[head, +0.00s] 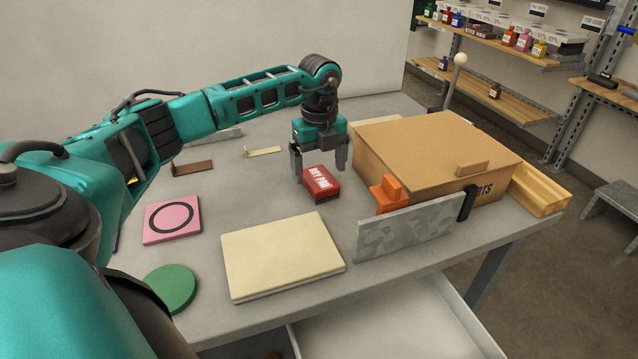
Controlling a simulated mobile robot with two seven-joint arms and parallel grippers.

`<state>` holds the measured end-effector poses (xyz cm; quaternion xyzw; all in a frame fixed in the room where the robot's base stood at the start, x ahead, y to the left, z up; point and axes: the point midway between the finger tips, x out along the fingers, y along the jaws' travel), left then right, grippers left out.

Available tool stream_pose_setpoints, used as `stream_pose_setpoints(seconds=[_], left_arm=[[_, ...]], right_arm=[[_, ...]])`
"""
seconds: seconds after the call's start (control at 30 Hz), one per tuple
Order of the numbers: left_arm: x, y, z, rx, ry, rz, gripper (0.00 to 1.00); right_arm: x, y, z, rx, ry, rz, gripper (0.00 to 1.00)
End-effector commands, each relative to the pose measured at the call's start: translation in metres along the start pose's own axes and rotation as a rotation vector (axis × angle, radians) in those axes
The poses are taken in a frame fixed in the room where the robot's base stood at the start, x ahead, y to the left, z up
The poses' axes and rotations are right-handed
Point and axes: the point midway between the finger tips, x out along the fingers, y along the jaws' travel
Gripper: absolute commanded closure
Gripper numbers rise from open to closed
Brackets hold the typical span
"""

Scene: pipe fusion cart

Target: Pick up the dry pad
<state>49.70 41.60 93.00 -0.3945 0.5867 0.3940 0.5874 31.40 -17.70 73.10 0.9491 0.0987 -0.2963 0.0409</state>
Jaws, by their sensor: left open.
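The dry pad (322,185) is a small red block with white lettering on its top. It lies on the grey table, near the middle of the head view. My left gripper (320,172) points down with its two dark fingers apart. It is over the far side of the pad, with one finger to the left and one to the right. I cannot tell whether the fingers touch the pad. Nothing is held in the gripper. My right gripper does not show.
A cardboard box (430,150) stands to the right, with an orange block (385,195) and a grey patterned plate (415,228) before it. A cream slab (282,255), pink square (172,220) and green disc (170,287) lie nearer. An open white drawer (395,325) juts out below.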

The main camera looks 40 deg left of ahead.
Motion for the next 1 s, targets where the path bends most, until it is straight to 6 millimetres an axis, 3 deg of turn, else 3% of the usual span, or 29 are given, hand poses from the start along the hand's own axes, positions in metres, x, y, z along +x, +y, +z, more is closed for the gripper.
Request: stream_pose_setpoints(seconds=[0.2, 0.5, 1.0], left_arm=[[0.032, 0.001, 0.001, 0.0, 0.0, 0.003, 0.06], [0.036, 0.001, 0.002, 0.001, -0.001, 0.001, 0.06], [0.036, 0.001, 0.001, 0.0, -0.001, 0.001, 0.54]], right_arm=[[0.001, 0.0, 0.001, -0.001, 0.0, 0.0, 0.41], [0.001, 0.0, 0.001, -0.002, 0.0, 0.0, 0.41], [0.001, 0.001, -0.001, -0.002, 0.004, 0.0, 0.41]])
